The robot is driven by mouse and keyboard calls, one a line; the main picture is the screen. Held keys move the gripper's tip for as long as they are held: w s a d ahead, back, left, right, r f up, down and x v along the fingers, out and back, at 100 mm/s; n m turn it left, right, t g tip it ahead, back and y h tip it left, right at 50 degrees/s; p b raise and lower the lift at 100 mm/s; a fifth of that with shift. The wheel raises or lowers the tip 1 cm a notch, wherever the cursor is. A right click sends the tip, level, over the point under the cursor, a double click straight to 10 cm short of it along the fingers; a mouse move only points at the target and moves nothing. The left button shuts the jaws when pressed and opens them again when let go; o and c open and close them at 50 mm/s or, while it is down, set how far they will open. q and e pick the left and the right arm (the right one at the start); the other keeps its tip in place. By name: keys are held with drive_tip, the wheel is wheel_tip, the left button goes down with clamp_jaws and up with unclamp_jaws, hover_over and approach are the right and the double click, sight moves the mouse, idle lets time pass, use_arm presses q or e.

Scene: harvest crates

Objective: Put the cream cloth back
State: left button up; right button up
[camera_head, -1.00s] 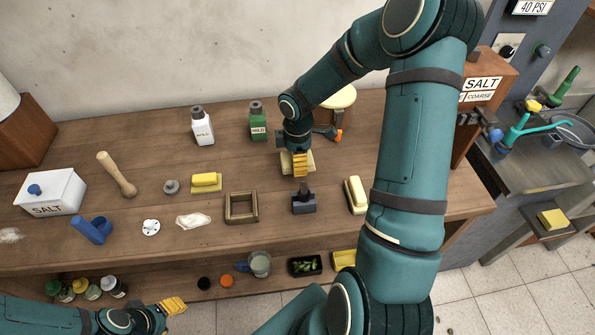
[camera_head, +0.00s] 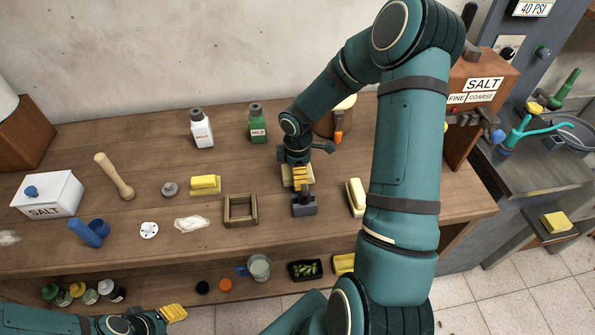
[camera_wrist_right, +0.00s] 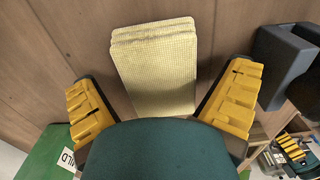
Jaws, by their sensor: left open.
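The folded cream cloth (camera_wrist_right: 155,65) lies on wood in the right wrist view, with several layers showing at its far edge. My right gripper (camera_wrist_right: 163,88) is open, with one yellow finger on each side of the cloth and a gap to each. The cloth's near end is hidden behind my gripper's body. In the head view my right gripper (camera_head: 299,180) is over the cloth at the back middle of the bench and covers most of it. My left gripper (camera_head: 173,312) is open and empty at the lower left, in front of the bench.
A dark grey block holder (camera_head: 304,207) stands close in front of my right gripper. A green bottle (camera_head: 257,124) and a lidded pot (camera_head: 330,122) stand behind it. A wooden frame (camera_head: 241,222) and a yellow block (camera_head: 205,183) are to the left.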

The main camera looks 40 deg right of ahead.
drive_tip(key=shift+r, duration=0.35)
wheel_tip(320, 180, up, 12)
drive_tip(key=p, duration=0.2)
drive_tip(key=shift+f+p, duration=0.15)
drive_tip(key=shift+p, duration=0.25)
